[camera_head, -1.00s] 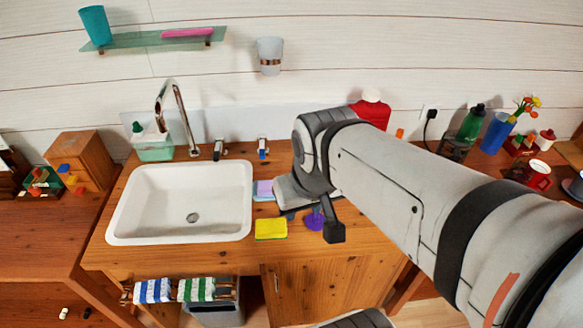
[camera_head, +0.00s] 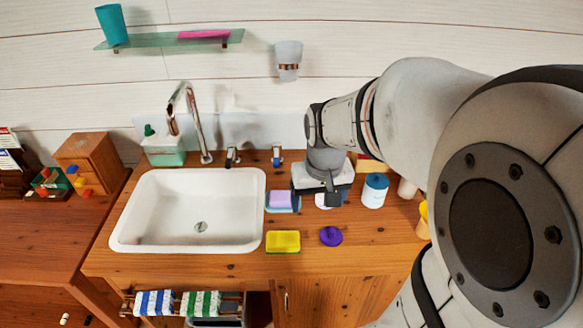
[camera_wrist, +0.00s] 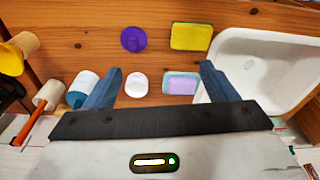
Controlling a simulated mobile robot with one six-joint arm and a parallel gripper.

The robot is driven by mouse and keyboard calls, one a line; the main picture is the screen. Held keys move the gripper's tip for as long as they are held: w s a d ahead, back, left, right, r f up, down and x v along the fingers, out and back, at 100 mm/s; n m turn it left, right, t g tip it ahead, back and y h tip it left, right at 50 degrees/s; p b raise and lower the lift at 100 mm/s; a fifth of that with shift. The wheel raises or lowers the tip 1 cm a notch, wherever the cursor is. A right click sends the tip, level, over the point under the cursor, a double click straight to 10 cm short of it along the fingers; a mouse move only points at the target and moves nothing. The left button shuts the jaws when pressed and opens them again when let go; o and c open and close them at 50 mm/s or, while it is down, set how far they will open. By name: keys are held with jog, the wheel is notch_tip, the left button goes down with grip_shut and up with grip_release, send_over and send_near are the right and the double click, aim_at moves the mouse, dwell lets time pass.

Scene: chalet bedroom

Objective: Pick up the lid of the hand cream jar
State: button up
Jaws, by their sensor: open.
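A small round white piece (camera_wrist: 136,84) lies on the wooden counter in the wrist view, between my fingers and nearer the left one. It looks like the hand cream jar or its lid; I cannot tell whether they are together. In the head view, its white edge (camera_head: 322,202) shows below my gripper (camera_head: 328,192), which hides most of it. My gripper (camera_wrist: 162,70) is open and empty, pointing down over the counter. A lilac soap in a dish (camera_wrist: 181,85) is also between the fingers, nearer the right one. It also shows in the head view (camera_head: 279,201).
A blue-topped white container (camera_head: 375,190) stands close right of my gripper. A purple round piece with a knob (camera_head: 331,236) and a yellow sponge (camera_head: 283,241) lie toward the front edge. The white sink (camera_head: 187,210) is left, with a chrome faucet (camera_head: 196,125) behind it.

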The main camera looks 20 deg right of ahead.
aim_at(332, 230)
jog(key=shift+o, duration=0.6)
jog(key=w+d+f+b, duration=0.1)
jog(key=w+d+f, duration=0.1)
jog(key=f, duration=0.4)
jog(key=w+d+f+m+g+b, duration=0.1)
jog(key=w+d+f+b, duration=0.1)
jog(key=w+d+f, duration=0.1)
notch_tip(332, 230, down, 3)
jog(key=shift+d+r+m+g, duration=0.1)
jog(key=shift+d+m+g, duration=0.2)
jog(key=shift+d, duration=0.45)
jog(key=f, duration=0.8)
jog(key=shift+s+d+p, duration=0.2)
jog(key=shift+d+p, duration=0.1)
jog(key=shift+d, duration=0.05)
jog(key=shift+c, duration=0.5)
jog(key=c, duration=1)
